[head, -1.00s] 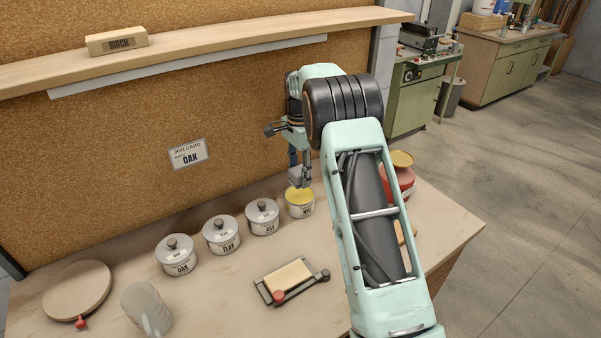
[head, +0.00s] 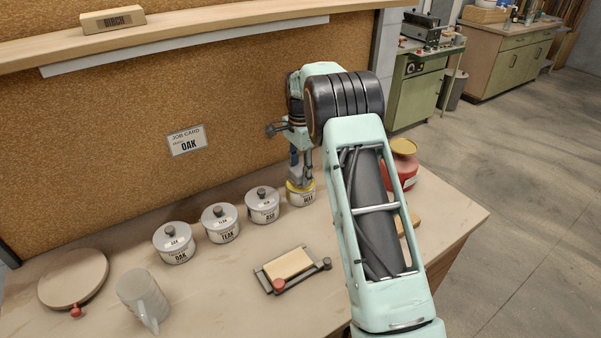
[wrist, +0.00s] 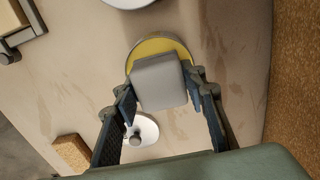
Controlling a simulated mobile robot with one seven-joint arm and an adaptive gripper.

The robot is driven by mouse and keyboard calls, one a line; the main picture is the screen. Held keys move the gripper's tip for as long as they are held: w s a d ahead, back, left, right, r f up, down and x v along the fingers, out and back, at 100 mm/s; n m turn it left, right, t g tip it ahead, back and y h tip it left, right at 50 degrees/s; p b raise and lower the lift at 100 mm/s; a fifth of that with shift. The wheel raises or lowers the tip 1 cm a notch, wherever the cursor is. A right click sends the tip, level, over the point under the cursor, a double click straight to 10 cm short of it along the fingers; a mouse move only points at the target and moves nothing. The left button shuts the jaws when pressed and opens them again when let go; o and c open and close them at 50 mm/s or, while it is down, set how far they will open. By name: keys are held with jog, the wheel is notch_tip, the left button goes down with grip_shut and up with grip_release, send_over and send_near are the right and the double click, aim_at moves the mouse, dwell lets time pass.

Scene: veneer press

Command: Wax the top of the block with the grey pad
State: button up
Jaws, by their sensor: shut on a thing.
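My gripper (head: 300,178) is shut on the grey pad (wrist: 160,82), a rounded-edge grey block between its fingers in the wrist view. The pad is over the mouth of the open wax tin (head: 301,197), and yellow wax shows around it in the wrist view (wrist: 148,48). The pad looks to be at the wax; I cannot tell whether it touches. The pale wooden block (head: 288,262) lies in a dark clamp frame (head: 277,285) with a red knob, in front of the tins. A corner of the block shows at top left in the wrist view (wrist: 10,18).
Lidded tins marked oak (head: 174,243), teak (head: 220,223) and ash (head: 262,205) stand left of the wax tin. A grey mug (head: 143,298) and round board (head: 73,280) are at left. A red tin (head: 402,173) stands behind my arm. A white lid (wrist: 140,132) and cork piece (wrist: 70,152) lie nearby.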

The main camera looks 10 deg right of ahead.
aim_at(301, 172)
jog(key=shift+f, duration=0.6)
dwell(1.4)
jog(key=shift+r+p, duration=2.25)
jog(key=shift+r, duration=1.35)
jog(key=shift+s+n, duration=0.5)
jog(key=shift+s, duration=0.05)
jog(key=s+f+n, duration=0.1)
jog(key=s+n, duration=1.1)
jog(key=s, duration=0.8)
jog(key=shift+s+f+n, duration=0.3)
jog(key=shift+s+f, duration=0.1)
